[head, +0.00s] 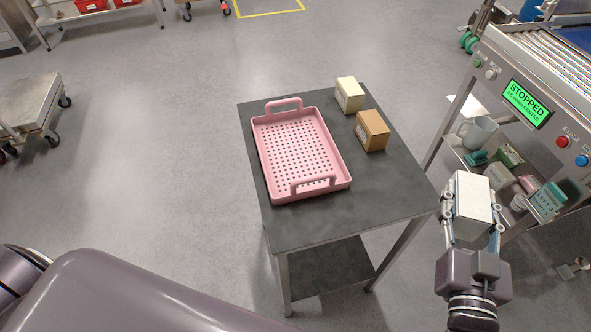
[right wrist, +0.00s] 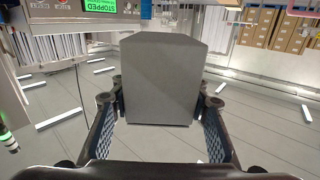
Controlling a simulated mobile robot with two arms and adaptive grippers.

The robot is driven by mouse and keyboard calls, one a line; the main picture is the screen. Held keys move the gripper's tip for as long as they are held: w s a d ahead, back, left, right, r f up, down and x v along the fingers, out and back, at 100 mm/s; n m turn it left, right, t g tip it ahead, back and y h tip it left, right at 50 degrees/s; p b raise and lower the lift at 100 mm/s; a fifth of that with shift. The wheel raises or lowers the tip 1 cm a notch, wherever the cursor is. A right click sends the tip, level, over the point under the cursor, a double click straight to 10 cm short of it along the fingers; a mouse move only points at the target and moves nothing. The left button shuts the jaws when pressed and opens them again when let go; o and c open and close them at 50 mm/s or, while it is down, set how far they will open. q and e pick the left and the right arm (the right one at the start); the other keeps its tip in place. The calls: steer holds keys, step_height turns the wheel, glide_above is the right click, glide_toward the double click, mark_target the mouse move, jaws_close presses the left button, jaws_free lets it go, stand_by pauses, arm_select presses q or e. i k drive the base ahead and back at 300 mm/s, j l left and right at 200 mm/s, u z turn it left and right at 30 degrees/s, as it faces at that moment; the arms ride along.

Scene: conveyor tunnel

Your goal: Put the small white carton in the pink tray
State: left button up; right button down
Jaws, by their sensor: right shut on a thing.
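The small white carton (head: 473,205) is held between the fingers of my right gripper (head: 472,222), at the right of the head view, beyond the right front corner of the dark table. In the right wrist view the carton (right wrist: 160,80) looks grey and fills the space between the two fingers (right wrist: 160,108). The pink tray (head: 342,178) lies on the table, left of the carton; its perforated floor is empty. My left gripper is out of view.
The dark table (head: 300,232) also holds a cream carton (head: 350,95) and a brown carton (head: 372,131) right of the tray. At the right stands a conveyor machine with a green "STOPPED" screen (head: 527,103) and a shelf holding a mug (head: 478,132).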

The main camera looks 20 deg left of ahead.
mark_target(290, 164)
steer(key=k+z, duration=0.1)
steer(key=z, duration=0.25)
steer(key=k+z, duration=0.1)
steer(key=z, duration=0.6)
steer(key=j, duration=0.55)
steer(key=k+j+z, duration=0.15)
steer(key=j, duration=0.95)
steer(key=k+j+z, duration=0.15)
steer(key=j, duration=0.4)
steer(key=k+j, duration=0.1)
steer(key=j, duration=0.45)
steer(key=k+j, duration=0.1)
steer(key=j, duration=0.5)
steer(key=k+j, duration=0.1)
steer(key=j, duration=0.45)
